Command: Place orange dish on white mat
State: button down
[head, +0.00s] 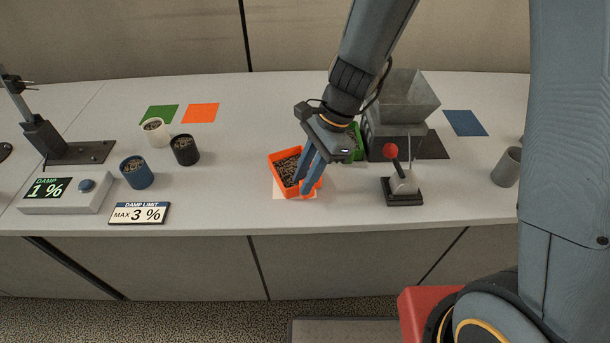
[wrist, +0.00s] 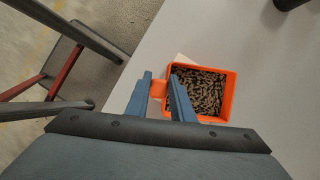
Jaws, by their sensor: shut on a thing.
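The orange dish (head: 288,157) is square and full of dark brown granules. It is over the white mat (head: 293,196), whose edge shows below and left of the dish. My gripper (head: 308,187) is shut on the dish, with its blue fingers at the dish's near right side. In the wrist view the fingers (wrist: 160,97) close on a small orange tab at the side of the dish (wrist: 233,95). A pale corner of the mat shows behind the dish there. I cannot tell whether the dish touches the mat.
A grey hopper machine (head: 400,115) and a red-knobbed lever (head: 403,185) stand to the right. A green container, partly hidden, is behind my gripper. White, black and blue cups (head: 137,172), a damp meter (head: 65,192) and a limit sign (head: 139,213) are left.

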jog(key=shift+f, duration=0.3)
jog(key=c, duration=1.1)
grip_release()
jog(key=v, duration=0.7)
jog(key=shift+d+r+b, duration=0.1)
jog(key=shift+r+b, duration=0.3)
jog(key=s+d+n+t+h, duration=0.1)
jog(key=s+d+n, duration=0.1)
jog(key=d+n, duration=0.2)
jog(key=s+d+n+t+h, duration=0.1)
jog(key=d+n, duration=0.3)
jog(key=d, duration=0.4)
jog(key=s+d+n+t+h, duration=0.1)
jog(key=s+d+n+h, duration=0.1)
jog(key=d+n, duration=0.3)
jog(key=shift+s+d, duration=0.35)
jog(key=shift+d, duration=0.05)
